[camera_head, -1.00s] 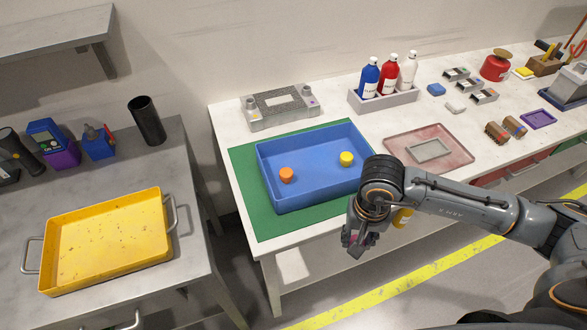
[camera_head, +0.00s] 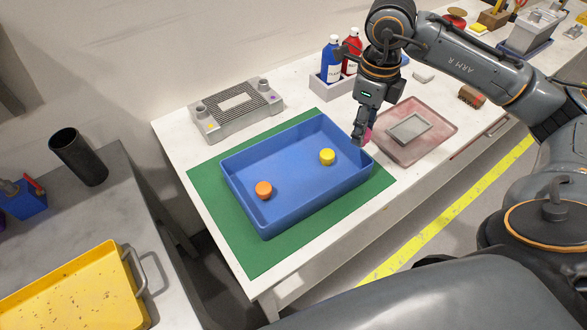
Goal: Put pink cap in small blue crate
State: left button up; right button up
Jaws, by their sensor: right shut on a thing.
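A blue crate (camera_head: 300,201) stands on a green mat (camera_head: 222,222) on the white table. An orange cap (camera_head: 264,189) and a yellow cap (camera_head: 327,157) lie inside it. My right gripper (camera_head: 361,136) points down over the crate's right end, near its back right corner. It is shut on the pink cap (camera_head: 367,136), which is mostly hidden by the fingers. The cap appears to be above the crate's rim, but its exact height is hard to tell. My left gripper is not in view.
A reddish tray (camera_head: 436,126) with a grey rectangle lies right of the crate. A grey perforated fixture (camera_head: 237,108) stands behind it. A bottle holder (camera_head: 327,90) with blue and red bottles stands behind my right arm. A yellow tray (camera_head: 75,290) is on the left table.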

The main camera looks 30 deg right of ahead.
jog(key=w+a+f+p, duration=0.1)
jog(key=a+f, duration=0.1)
jog(key=a, duration=0.1)
jog(key=w+a+f+p, duration=0.2)
jog(key=a+f, duration=0.1)
jog(key=a, duration=0.1)
jog(key=w+a+f+p, duration=0.1)
jog(key=w+a+f, duration=0.1)
jog(key=a, duration=0.1)
jog(key=shift+a+f, duration=0.3)
jog(key=shift+w+a+f, duration=0.25)
jog(key=shift+a+f, duration=0.05)
jog(key=shift+f, duration=0.25)
jog(key=f+p, duration=0.2)
jog(key=f, duration=0.1)
jog(key=shift+w+a, duration=0.15)
jog(key=shift+a, duration=0.25)
jog(key=shift+d+f, duration=0.1)
jog(key=shift+f, duration=0.4)
